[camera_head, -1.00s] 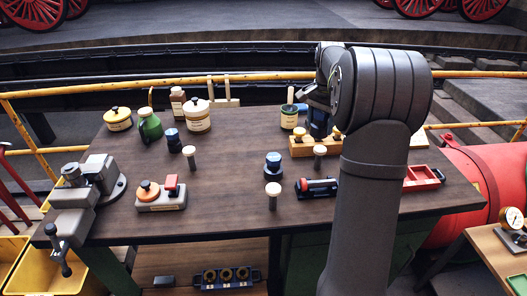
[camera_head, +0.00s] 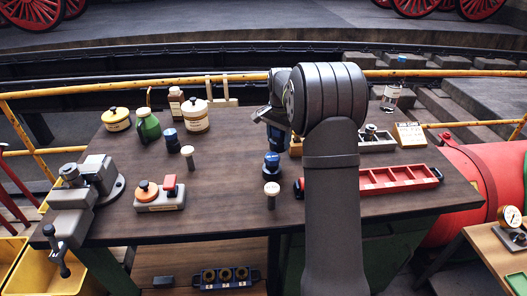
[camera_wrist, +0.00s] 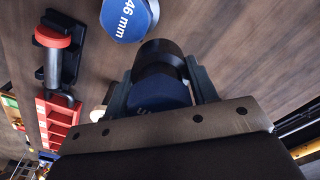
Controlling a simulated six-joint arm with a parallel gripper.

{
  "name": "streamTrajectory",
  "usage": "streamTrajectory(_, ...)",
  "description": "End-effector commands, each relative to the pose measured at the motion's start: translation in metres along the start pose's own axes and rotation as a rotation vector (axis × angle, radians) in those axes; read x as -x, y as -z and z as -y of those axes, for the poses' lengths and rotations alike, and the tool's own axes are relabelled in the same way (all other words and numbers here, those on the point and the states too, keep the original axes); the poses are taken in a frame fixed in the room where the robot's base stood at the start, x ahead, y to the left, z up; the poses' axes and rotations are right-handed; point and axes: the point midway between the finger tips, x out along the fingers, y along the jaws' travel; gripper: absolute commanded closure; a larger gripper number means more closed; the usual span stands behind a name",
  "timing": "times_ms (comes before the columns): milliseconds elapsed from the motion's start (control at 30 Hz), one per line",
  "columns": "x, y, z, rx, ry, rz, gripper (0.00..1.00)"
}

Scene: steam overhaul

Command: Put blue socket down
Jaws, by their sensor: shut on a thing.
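My gripper (camera_wrist: 160,85) is shut on a blue socket (camera_wrist: 160,92), a dark cylinder with a blue hexagonal end whose marking I cannot read. In the head view my gripper (camera_head: 276,138) hangs above the right-centre of the bench, and the held socket cannot be told apart from it. A second blue-topped socket (camera_head: 271,165) stands upright on the bench just below the gripper in the picture. It also shows in the wrist view (camera_wrist: 130,18), marked 46 mm, apart from the held one. A third dark socket with a blue top (camera_head: 171,138) stands farther left.
White-topped pegs (camera_head: 187,156) and (camera_head: 271,190) stand on the wooden bench (camera_head: 225,180). A red divided tray (camera_head: 400,178) lies right of my arm. A control box (camera_head: 160,196), a vise (camera_head: 90,195) and several pots are left. Bench between pegs is clear.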

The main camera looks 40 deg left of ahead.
Motion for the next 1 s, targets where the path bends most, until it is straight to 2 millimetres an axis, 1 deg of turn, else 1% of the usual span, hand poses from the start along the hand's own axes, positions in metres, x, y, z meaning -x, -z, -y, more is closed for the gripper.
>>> streamTrajectory(33,-0.007,-0.004,0.011,0.004,0.000,0.000,0.87)
streamTrajectory(100,-0.015,-0.007,0.025,0.003,0.001,-0.001,0.87)
streamTrajectory(200,-0.025,-0.011,0.040,0.001,0.001,-0.001,0.87)
streamTrajectory(300,-0.029,-0.014,0.049,0.001,0.002,-0.002,0.87)
streamTrajectory(467,-0.036,-0.015,0.052,-0.001,0.001,-0.001,0.87)
streamTrajectory(733,-0.070,-0.015,0.052,0.000,0.002,0.000,0.87)
streamTrajectory(1000,-0.072,-0.014,0.052,0.000,0.004,-0.001,0.87)
